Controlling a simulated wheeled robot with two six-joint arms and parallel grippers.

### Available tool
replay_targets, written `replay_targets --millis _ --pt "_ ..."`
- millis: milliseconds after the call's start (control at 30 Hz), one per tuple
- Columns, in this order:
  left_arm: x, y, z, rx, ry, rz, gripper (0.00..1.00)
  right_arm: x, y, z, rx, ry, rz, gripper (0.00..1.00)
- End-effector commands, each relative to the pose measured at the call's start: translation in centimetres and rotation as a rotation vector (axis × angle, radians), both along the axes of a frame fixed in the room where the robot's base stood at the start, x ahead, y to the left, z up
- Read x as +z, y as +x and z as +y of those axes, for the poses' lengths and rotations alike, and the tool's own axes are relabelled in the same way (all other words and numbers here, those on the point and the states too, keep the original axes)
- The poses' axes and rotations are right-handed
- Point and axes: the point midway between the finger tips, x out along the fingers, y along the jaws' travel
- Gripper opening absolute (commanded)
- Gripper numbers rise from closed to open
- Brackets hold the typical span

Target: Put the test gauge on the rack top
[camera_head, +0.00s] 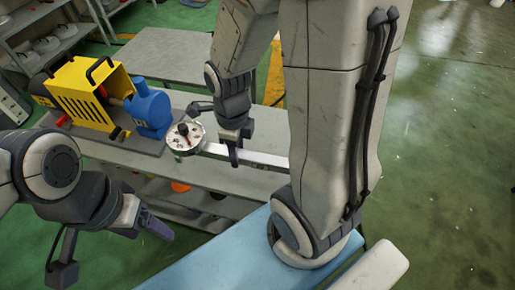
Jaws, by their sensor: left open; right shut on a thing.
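My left gripper (108,259) is open and empty at the lower left, in front of the rack.
A yellow-housed machine (82,88) with a blue pump body (151,109) stands on the rack's left part. A grey table (165,52) is behind. Lower shelves hold small items, one orange (180,187). A light blue surface (222,262) lies in front.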

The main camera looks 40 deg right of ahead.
Motion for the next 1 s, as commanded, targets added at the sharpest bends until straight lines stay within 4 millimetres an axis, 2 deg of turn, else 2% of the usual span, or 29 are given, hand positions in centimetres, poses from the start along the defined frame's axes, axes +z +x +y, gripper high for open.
replay_targets --millis 167,367,433,700,833,1000 --pt "2.5 0.0 0.0 0.000 0.000 0.000 0.72 0.3 0.7 -0.5 -0.023 0.000 0.007 0.00" --pt "5.8 0.0 0.0 0.000 0.000 0.000 0.72 -0.6 1.8 -1.3 -0.021 0.001 0.008 0.00" --pt "5.1 0.0 0.0 0.000 -0.001 -0.001 0.72 -2.4 3.3 -2.2 -0.024 0.000 0.003 0.00" --pt "5.9 0.0 0.0 0.000 0.000 0.000 0.72 -5.6 8.0 -5.1 -0.022 0.000 0.001 0.00" --pt "6.2 0.0 0.0 0.000 0.000 0.000 0.72 -6.5 9.3 -5.9 -0.019 0.000 0.000 0.00" --pt "6.3 0.0 0.0 0.000 0.000 0.000 0.72 -7.3 9.8 -6.2 -0.018 0.000 0.001 0.00"
